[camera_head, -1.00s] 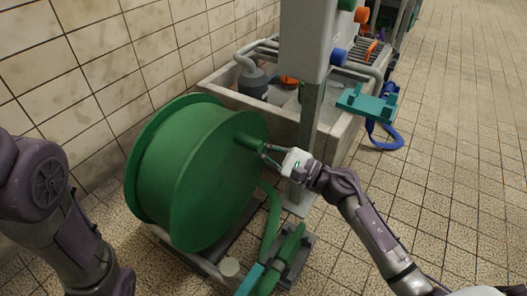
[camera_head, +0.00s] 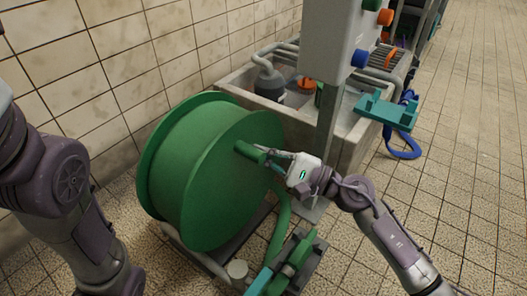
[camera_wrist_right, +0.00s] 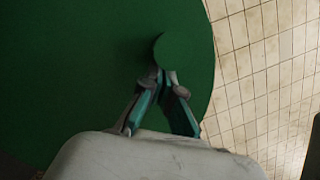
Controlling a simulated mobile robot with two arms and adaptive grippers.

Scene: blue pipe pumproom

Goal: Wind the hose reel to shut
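The green hose reel (camera_head: 215,195) is a large drum on a low frame beside the tiled wall. A short green handle (camera_head: 249,152) sticks out of its near disc, right of centre. My right gripper (camera_head: 268,158) is at the handle's outer end, with fingers on either side of the tip. In the right wrist view the fingers (camera_wrist_right: 166,78) converge at the handle's round end (camera_wrist_right: 187,55), in front of the green disc. They look closed on it, but the contact is partly hidden. My left arm shows at the left edge; its gripper is out of view.
A grey post and control box (camera_head: 335,40) stand just behind my right gripper. A concrete basin (camera_head: 350,135) lies behind the reel. A green hose (camera_head: 280,225) runs down from the reel to fittings (camera_head: 295,262).

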